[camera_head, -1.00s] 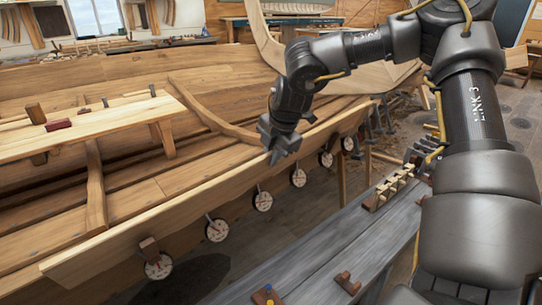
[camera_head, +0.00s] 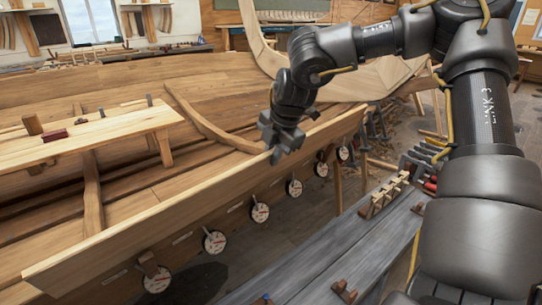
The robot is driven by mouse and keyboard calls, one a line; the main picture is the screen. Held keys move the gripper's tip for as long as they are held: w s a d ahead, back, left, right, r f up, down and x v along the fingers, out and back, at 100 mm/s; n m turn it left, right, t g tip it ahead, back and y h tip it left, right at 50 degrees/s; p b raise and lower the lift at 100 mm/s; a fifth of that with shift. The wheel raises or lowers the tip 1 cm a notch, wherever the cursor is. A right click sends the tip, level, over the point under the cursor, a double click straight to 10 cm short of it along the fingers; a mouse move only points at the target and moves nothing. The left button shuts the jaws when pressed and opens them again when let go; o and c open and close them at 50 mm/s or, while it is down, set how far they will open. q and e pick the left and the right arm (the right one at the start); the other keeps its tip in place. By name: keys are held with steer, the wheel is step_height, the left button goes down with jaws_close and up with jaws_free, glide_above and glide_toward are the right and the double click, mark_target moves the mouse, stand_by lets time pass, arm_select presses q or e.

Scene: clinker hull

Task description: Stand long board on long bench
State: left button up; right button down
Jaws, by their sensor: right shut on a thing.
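The long board (camera_head: 200,200) is a pale plank running from the lower left to the upper right along the outer side of the hull. My right gripper (camera_head: 283,152) is shut on its top edge, right of the middle. The board stands on edge, and the hull side with small white labels shows below it. The long bench (camera_head: 335,250) is grey and lies at the lower right, apart from the board. My left gripper is not in view.
Round dial-like clamps (camera_head: 215,242) line the hull side below the board. Brown blocks (camera_head: 344,291) and a slotted wooden rack (camera_head: 384,196) sit on the bench. A small wooden trestle (camera_head: 95,132) stands inside the hull.

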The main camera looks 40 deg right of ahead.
steer(key=shift+p+v, duration=0.65)
steer(key=shift+v, duration=1.15)
steer(key=shift+f, duration=0.1)
steer(key=s+f+b, duration=0.3)
steer(key=s+b, duration=0.2)
steer(key=s, duration=0.3)
steer(key=shift+s+d, duration=0.2)
steer(key=shift+d, duration=0.1)
steer(key=w+r+p, duration=0.2)
steer(key=w+p, duration=0.1)
steer(key=w, duration=0.3)
steer(key=shift+w+a+r+p, duration=0.2)
steer(key=shift+w+a+p, duration=0.05)
steer(key=shift+p, duration=0.1)
